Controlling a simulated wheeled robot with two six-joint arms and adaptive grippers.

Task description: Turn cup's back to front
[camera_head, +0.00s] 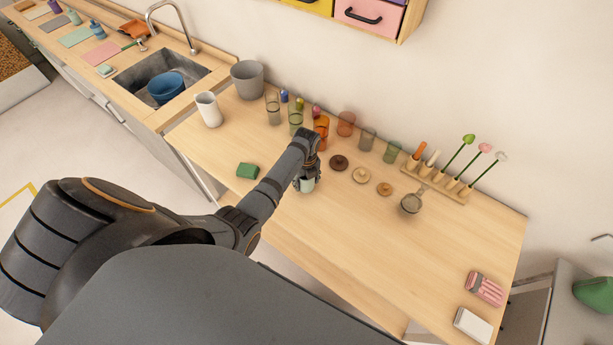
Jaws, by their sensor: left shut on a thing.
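My left gripper (304,171) reaches over the wooden table, pointing down, and is shut on a pale green cup (307,185). The gripper hides the upper part of the cup, and I cannot tell which side of it faces front. I cannot tell whether the cup touches the table. A white cup (209,109) stands upright at the table's left end, apart from the gripper. My right gripper is not in view.
Several coloured glasses, among them an orange one (321,132), stand behind the gripper. Round lids (361,175), a strainer (412,203) and a wooden rack (437,184) lie to the right. A green block (248,170) lies left.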

